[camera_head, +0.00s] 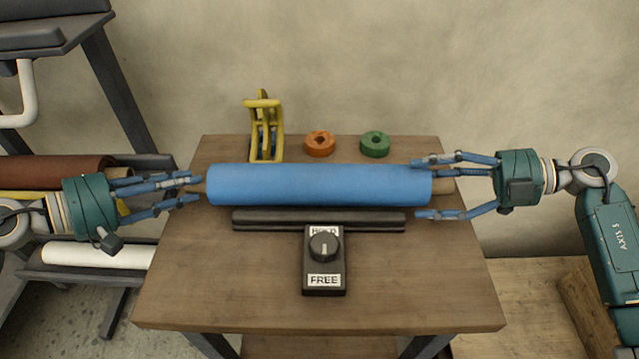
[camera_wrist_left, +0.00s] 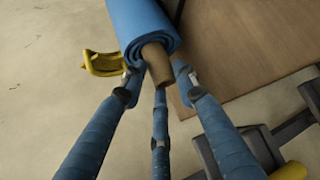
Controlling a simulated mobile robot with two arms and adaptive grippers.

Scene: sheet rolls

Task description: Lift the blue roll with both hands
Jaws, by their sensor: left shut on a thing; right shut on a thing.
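The blue roll (camera_head: 320,185) lies level across the head view, above and behind a black cradle bar (camera_head: 318,220) on the table. I cannot tell whether it touches the cradle. Its brown core sticks out at both ends. My left gripper (camera_head: 194,188) is shut on the left core end. In the left wrist view, the left gripper's fingers (camera_wrist_left: 158,85) surround the brown core (camera_wrist_left: 157,62) just outside the blue sheet (camera_wrist_left: 143,25). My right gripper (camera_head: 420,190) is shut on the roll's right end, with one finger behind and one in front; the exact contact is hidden.
A black box (camera_head: 324,275) with a knob, labelled FREE in front, stands before the cradle. A yellow stand (camera_head: 264,130), an orange ring (camera_head: 320,143) and a green ring (camera_head: 374,143) are at the back of the wooden table (camera_head: 220,270). A rack with rolls stands left.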

